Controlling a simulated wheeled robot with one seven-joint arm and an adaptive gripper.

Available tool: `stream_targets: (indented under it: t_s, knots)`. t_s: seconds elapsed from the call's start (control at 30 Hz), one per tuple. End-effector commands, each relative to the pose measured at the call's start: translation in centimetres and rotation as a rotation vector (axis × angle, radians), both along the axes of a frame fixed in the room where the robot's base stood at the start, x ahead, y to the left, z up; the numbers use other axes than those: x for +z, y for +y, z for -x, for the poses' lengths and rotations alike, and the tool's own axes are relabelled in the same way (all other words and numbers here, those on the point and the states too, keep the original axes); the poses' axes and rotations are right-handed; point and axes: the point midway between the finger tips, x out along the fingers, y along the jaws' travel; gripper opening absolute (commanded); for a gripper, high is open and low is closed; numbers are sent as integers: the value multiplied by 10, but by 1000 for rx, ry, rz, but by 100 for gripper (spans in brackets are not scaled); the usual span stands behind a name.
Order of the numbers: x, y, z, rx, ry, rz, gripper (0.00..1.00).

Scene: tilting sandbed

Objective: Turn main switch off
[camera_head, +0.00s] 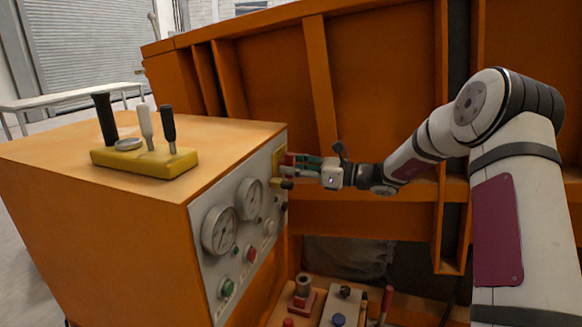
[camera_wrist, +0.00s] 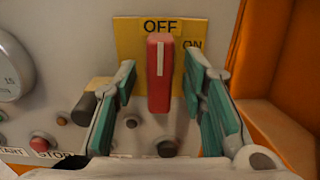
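The main switch is a red handle (camera_wrist: 159,75) with a white stripe, on a yellow plate (camera_wrist: 128,38) marked OFF at the top and ON at the upper right. The handle stands upright in the wrist view, with its stripe end under OFF. My gripper (camera_wrist: 160,85) is open, with one green-padded finger on each side of the handle and a visible gap on both sides. In the head view my gripper (camera_head: 303,166) reaches the panel's upper right edge, and the fingers partly hide the switch.
The grey panel (camera_head: 207,272) carries gauges (camera_head: 220,230), a red button (camera_head: 251,254) and a green button (camera_head: 227,288). A yellow lever block (camera_head: 140,163) stands on the orange cabinet. An orange wall (camera_head: 385,75) rises behind my arm. A lower control box (camera_head: 340,308) sits below.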

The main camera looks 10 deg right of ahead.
Motion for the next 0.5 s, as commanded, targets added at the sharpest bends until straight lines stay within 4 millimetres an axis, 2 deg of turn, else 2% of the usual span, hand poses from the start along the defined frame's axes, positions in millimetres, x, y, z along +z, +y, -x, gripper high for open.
stream_targets:
  t_s: [0.3, 0.5]
  knots:
    - [-1, -52, 34, -5, 1, 0, 38]
    - [0, -80, 52, -4, 1, 1, 38]
